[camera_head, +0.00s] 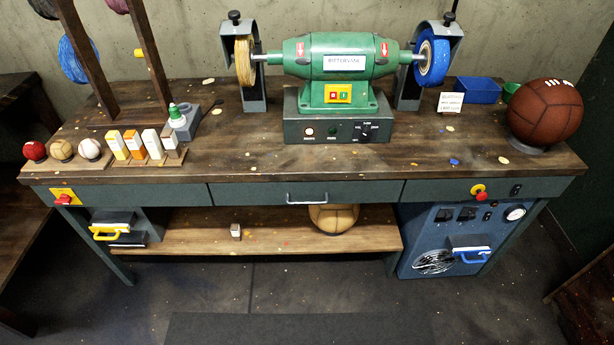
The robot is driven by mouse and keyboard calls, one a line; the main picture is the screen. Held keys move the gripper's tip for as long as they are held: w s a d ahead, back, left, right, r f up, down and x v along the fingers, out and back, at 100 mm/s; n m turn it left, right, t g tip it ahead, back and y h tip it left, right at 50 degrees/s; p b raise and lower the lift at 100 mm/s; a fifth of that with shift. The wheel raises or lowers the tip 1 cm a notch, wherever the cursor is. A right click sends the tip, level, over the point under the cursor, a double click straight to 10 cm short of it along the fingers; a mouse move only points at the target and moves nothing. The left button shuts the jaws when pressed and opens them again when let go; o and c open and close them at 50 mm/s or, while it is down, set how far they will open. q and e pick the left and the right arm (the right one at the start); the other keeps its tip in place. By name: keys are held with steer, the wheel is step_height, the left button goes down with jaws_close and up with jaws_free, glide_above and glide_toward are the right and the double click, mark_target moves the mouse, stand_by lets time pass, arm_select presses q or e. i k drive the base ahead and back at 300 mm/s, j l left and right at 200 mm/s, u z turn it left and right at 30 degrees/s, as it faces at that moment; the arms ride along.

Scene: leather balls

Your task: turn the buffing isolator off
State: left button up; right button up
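A red handle on a yellow plate (65,198) is mounted at the left end of the workbench's front edge; it looks like an isolator switch. Its label and exact handle position are too small to read. The green buffing machine (340,62) stands on the bench with a tan wheel (244,62) on the left and a blue wheel (432,62) on the right. Its yellow plate (338,94) has a red and a green button. A grey control box (338,127) with knobs is under it. Neither of my grippers is in view.
A red mushroom button on yellow (479,191) is at the bench's right front, above a blue unit (460,240). A brown ball (545,112), small balls (61,150) and upright blocks (134,146) stand on the bench (420,165). The floor in front is clear.

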mark_target(64, 198)
steer(key=u, duration=1.55)
